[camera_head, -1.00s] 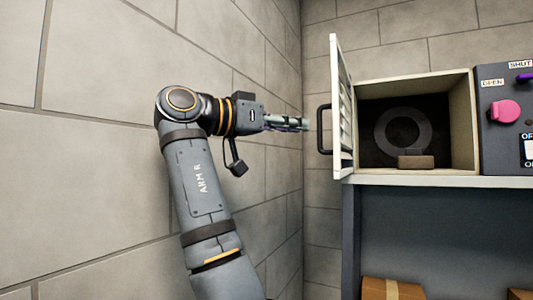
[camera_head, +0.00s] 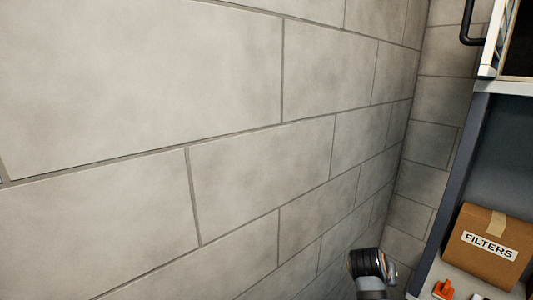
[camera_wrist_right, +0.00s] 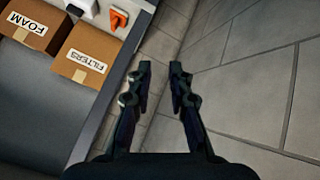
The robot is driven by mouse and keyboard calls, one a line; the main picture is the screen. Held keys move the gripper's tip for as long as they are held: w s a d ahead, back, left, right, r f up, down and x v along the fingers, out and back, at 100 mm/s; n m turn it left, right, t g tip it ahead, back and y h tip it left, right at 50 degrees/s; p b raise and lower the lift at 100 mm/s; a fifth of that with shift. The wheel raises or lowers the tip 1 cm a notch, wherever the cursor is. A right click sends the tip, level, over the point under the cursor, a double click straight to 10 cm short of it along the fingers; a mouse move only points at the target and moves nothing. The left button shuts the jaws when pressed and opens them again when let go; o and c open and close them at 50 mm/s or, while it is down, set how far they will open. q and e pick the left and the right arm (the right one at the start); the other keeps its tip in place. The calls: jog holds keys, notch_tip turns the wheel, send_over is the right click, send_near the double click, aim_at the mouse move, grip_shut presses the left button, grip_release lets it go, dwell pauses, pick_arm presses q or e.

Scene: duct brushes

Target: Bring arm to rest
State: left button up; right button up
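My right arm (camera_head: 372,270) shows only as a short dark and grey piece at the bottom of the head view, close to the corner of the block wall. Its gripper is not visible there. In the right wrist view my right gripper (camera_wrist_right: 161,72) has its two dark fingers apart, with nothing between them. Beyond the fingers are only grey surfaces. My left arm and left gripper are in no view.
A grey block wall (camera_head: 230,110) fills most of the head view. At right, a shelf unit (camera_head: 452,180) holds a FILTERS box (camera_head: 484,245) and an orange item (camera_head: 443,289). The wrist view also shows a FOAM box (camera_wrist_right: 28,28), left of the gripper.

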jog(key=s+a+f+n+g+y, duration=0.1)
jog(key=s+a+f+n+y, duration=0.2)
jog(key=s, duration=0.5)
jog(key=s+a+f+n+y, duration=0.1)
jog(key=s+a+f, duration=0.2)
jog(key=s+f, duration=0.4)
jog(key=s+a+f+n+g+y, duration=0.1)
jog(key=s+a+f+y, duration=0.15)
jog(key=s, duration=0.65)
notch_tip(320, 180, down, 34)
jog(key=s+d+g+b, duration=0.1)
jog(key=s+d+b, duration=0.2)
jog(key=b, duration=0.4)
jog(key=s+d+f+g+b, duration=0.1)
jog(key=s+f+b, duration=0.3)
jog(key=s+f, duration=1.4)
notch_tip(320, 180, down, 3)
jog(key=shift+r+b, duration=0.15)
jog(key=shift+b, duration=0.15)
